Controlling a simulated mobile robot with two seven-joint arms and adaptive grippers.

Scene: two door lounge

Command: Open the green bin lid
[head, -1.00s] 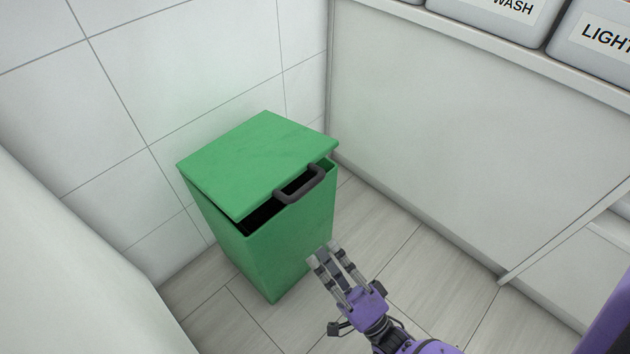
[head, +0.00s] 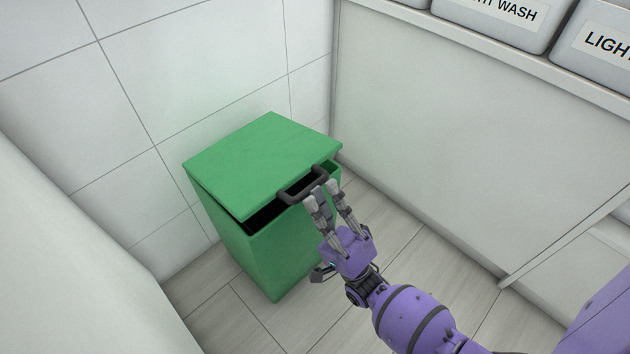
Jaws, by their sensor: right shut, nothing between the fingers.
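The green bin (head: 250,250) stands on the floor in the corner. Its green lid (head: 262,155) is slightly raised at the front, with a dark gap between lid and bin. A dark grey handle (head: 300,188) sticks out from the lid's front edge. My right gripper (head: 322,194) is just below and to the right of the handle, its fingertips close to it. It is shut with nothing held. I cannot tell whether the fingertips touch the handle. My left gripper is not in view.
A tiled wall (head: 180,80) stands behind the bin. A white cabinet (head: 460,140) is on the right, with labelled containers (head: 495,18) on top. A white surface (head: 70,250) is at the left. Wooden floor (head: 400,245) is clear between bin and cabinet.

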